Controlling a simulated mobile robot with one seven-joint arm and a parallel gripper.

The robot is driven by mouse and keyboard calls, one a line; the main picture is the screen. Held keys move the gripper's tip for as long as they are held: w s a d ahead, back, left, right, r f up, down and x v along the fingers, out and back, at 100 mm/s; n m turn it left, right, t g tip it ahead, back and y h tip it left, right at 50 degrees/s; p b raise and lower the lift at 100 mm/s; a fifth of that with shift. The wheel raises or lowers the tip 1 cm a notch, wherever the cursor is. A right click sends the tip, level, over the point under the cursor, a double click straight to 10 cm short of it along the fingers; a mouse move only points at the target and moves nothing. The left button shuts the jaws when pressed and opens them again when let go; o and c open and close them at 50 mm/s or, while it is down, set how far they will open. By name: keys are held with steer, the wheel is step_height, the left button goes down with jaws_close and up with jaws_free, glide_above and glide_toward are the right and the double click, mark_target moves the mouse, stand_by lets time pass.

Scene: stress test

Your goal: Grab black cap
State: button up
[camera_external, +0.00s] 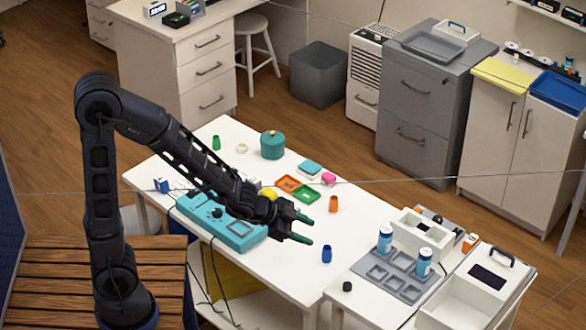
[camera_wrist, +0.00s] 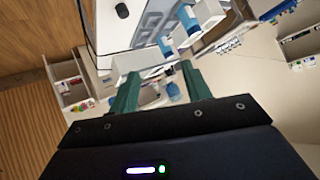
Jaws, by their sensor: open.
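A small black cap (camera_external: 347,286) sits on the near edge area of the table, left of the grey tray. In the wrist view, a small dark round thing (camera_wrist: 122,10) near the top edge looks like the same cap. My gripper (camera_external: 306,229) is above the white table, up and to the left of the cap, with its green fingers apart and nothing between them. The fingers also show in the wrist view (camera_wrist: 163,88), spread and empty. The cap is clear of the gripper and not touched.
A grey tray (camera_external: 378,286) with two blue-and-white bottles (camera_external: 424,262) stands right of the cap. A blue cup (camera_external: 326,254) and an orange cup (camera_external: 333,204) stand near the gripper. A teal panel (camera_external: 240,241) lies below the arm. White boxes (camera_external: 455,300) stand at the right.

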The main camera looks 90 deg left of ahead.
steer(key=w+f+m+t+h, duration=0.1)
steer(key=w+f+t+h, duration=0.2)
steer(key=f, duration=0.5)
steer(key=t+h, duration=0.1)
steer(key=h, duration=0.3)
glide_toward(346, 287)
steer(key=shift+m, duration=0.4)
steer(key=x, duration=0.5)
steer(key=shift+w+d+r, duration=0.15)
steer(key=shift+w+d, duration=0.1)
steer(key=shift+w, duration=0.1)
steer(key=shift+f+x, duration=0.2)
steer(key=shift+x, duration=2.5)
steer(key=c, duration=1)
